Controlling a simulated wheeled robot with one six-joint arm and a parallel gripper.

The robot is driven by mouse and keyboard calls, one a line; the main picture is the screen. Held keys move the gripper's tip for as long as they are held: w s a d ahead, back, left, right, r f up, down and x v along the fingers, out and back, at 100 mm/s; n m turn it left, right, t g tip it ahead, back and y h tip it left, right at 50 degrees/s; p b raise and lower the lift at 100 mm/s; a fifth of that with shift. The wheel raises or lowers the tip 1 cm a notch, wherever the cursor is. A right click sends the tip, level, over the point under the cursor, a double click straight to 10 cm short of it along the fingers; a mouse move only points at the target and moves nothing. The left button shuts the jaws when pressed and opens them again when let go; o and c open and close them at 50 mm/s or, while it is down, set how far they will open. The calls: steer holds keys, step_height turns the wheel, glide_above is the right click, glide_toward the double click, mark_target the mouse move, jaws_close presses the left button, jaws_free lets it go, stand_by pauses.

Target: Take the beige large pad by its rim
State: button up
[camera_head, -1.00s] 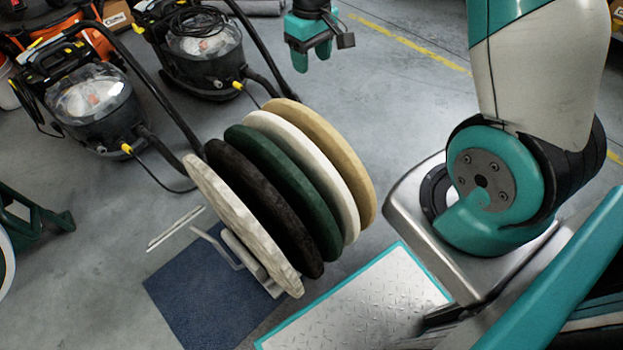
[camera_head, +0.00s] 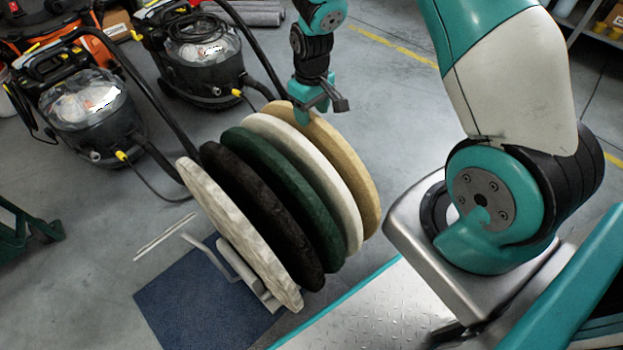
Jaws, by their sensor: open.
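The beige large pad (camera_head: 349,160) is a tan disc standing on edge at the far right end of a row of pads. My gripper (camera_head: 311,112) is at the upper rim of the beige pad, pointing down, with its teal fingers in front of part of that rim. The jaws are open. I cannot tell whether the rim lies between the fingers or whether they touch it. The lower part of the beige pad is hidden behind the white pad (camera_head: 300,160).
A green pad (camera_head: 290,190), a black pad (camera_head: 262,215) and a cream fluffy pad (camera_head: 235,232) stand in the same row on a metal rack (camera_head: 232,262) over a blue mat (camera_head: 190,310). Vacuum machines (camera_head: 95,105) stand at the upper left.

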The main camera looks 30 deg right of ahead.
step_height(320, 180, down, 3)
steer(key=shift+r, duration=0.2)
jaws_close()
steer(key=shift+r, duration=0.2)
